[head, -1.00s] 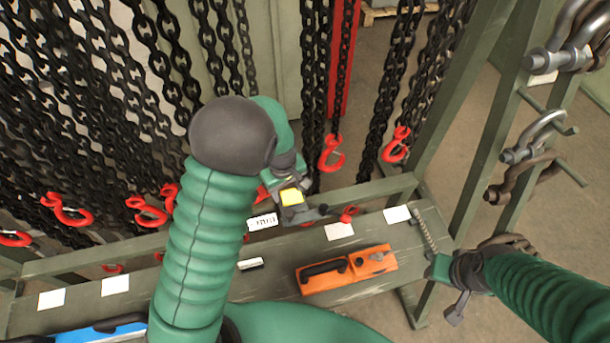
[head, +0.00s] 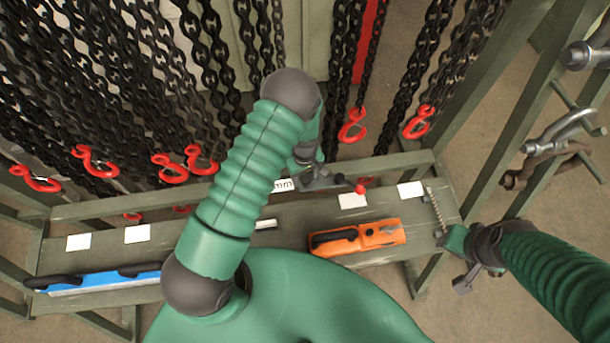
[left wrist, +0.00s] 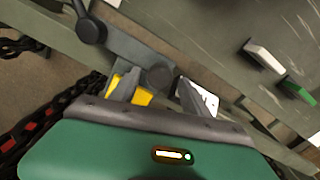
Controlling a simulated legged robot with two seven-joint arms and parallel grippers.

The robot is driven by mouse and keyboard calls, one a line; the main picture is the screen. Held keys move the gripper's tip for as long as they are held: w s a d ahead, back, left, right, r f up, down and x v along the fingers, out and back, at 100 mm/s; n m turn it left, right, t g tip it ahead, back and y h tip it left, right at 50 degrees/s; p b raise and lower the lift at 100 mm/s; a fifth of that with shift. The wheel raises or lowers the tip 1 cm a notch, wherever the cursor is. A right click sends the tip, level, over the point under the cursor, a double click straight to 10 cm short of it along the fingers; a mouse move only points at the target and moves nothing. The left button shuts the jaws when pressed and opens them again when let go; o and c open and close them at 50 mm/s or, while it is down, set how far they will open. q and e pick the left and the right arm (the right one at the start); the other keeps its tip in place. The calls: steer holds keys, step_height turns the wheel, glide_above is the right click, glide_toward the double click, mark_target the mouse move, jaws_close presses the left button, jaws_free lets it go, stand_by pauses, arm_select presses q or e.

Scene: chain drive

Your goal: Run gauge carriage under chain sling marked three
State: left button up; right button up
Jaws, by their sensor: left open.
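A grey metal gauge piece (head: 322,181), which looks like the gauge carriage, lies at the back edge of the green bench. A white plate marked "mm" (head: 284,185) is beside it. In the left wrist view a grey bar (left wrist: 128,50) with dark round knobs crosses the bench edge. My left gripper (head: 307,163) is over the gauge piece, partly hidden by my arm. Its fingers (left wrist: 157,88) are apart near a dark knob; contact is unclear. Chain slings with red hooks (head: 353,125) hang behind. I cannot read a three. My right gripper (head: 463,266) is at the bench's right end, its jaws unclear.
The bench (head: 120,263) carries white cards (head: 411,189), an orange tool (head: 358,237) and a blue tool (head: 95,281). Grey shackles (head: 556,132) hang on the frame at right. Several more red hooks (head: 95,160) hang close behind the bench on the left.

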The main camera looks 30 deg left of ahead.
arm_select(q)
steer(key=shift+s+f, duration=0.15)
steer(key=shift+f, duration=0.3)
steer(key=shift+d, duration=0.4)
steer(key=shift+c, duration=0.8)
steer(key=c, duration=0.5)
steer(key=shift+a, duration=0.2)
jaws_close()
steer(key=shift+r, duration=0.1)
steer(key=shift+w, duration=0.3)
